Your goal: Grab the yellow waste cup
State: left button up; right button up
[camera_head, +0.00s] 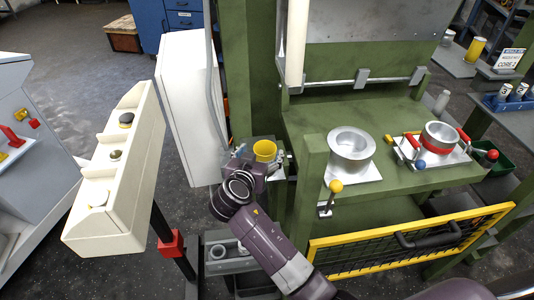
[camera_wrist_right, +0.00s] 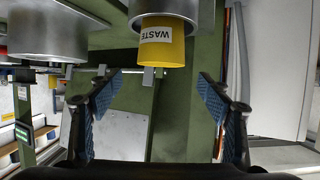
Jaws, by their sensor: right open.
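The yellow waste cup (camera_head: 265,148) shows just beyond my right gripper (camera_head: 262,158) at the left front of the green press. I see no contact with the cup. My left gripper is not in view.
The green press bed (camera_head: 400,120) carries a large metal cylinder (camera_head: 350,150) and a smaller ring with red handles (camera_head: 440,136). A yellow-knobbed lever (camera_head: 335,187) and yellow-framed guard (camera_head: 420,240) stand at the front. A cream button panel (camera_head: 115,180) is to the left. Another yellow cylinder (camera_head: 475,49) stands back right.

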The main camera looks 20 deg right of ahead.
aim_at(267, 144)
jog(key=p+x, duration=0.1)
jog(key=x, duration=0.2)
jog(key=p+x, duration=0.1)
jog(key=x, duration=0.2)
jog(key=shift+a+f, duration=0.1)
jog(key=shift+f, duration=0.3)
jog(key=c, duration=0.8)
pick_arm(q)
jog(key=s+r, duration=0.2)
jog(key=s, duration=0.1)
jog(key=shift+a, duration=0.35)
pick_arm(e)
jog(key=shift+c, duration=0.8)
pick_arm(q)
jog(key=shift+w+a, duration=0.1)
pick_arm(e)
jog(key=shift+r, duration=0.15)
